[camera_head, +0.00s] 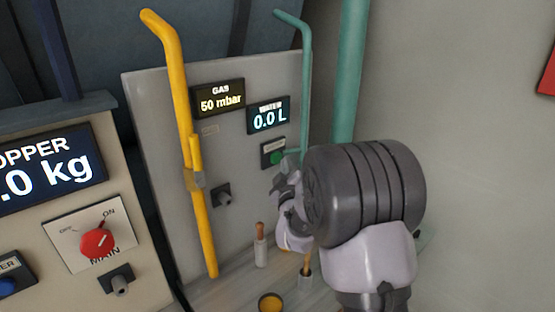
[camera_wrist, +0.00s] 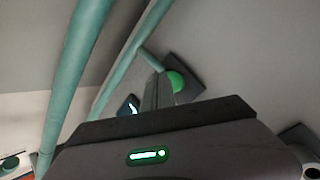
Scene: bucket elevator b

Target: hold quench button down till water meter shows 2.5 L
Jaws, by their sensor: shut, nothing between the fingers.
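The green quench button (camera_head: 277,157) sits in a dark box on the grey panel, below the water meter (camera_head: 268,117), which reads 0.0 L. My gripper (camera_head: 287,168) is shut and empty, close beside the button's lower right. In the wrist view, the green button (camera_wrist: 176,82) shows just right of my shut fingers (camera_wrist: 157,88), which partly cover it. I cannot tell whether the fingertips touch it. The water meter is only a small lit sliver (camera_wrist: 131,107) in the wrist view.
A yellow gas pipe (camera_head: 178,90) with a lever stands left, a teal pipe (camera_head: 349,80) right. The gas display (camera_head: 219,99) reads 50 mbar. A red MAIN knob (camera_head: 97,243) is on the left cabinet. Wooden-handled tools (camera_head: 260,245) stand below the panel.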

